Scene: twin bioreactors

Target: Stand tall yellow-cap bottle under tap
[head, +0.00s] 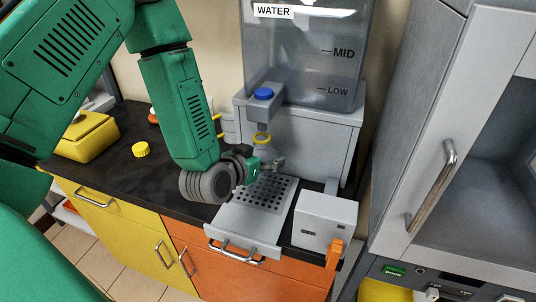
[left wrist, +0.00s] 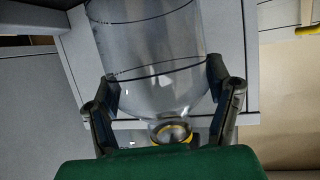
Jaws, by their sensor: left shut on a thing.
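A clear bottle with a yellow ring at its open neck (head: 262,138) is under the water tank's tap (head: 262,104), which has a blue button on top. My left gripper (head: 268,164) is shut on the bottle. In the left wrist view, the fingers (left wrist: 165,82) press on both sides of the clear bottle (left wrist: 165,95), with the yellow ring towards the bottom of the picture. The bottle looks about upright above the perforated drip tray (head: 232,217); my gripper hides its lower part, so I cannot tell whether its base touches. My right gripper is out of view.
A loose yellow cap (head: 140,149) lies on the black counter (head: 105,168). A yellow box (head: 88,138) stands at the left. A grey box (head: 325,222) with an orange part is right of the tray. A glass-fronted cabinet (head: 440,165) stands at the right.

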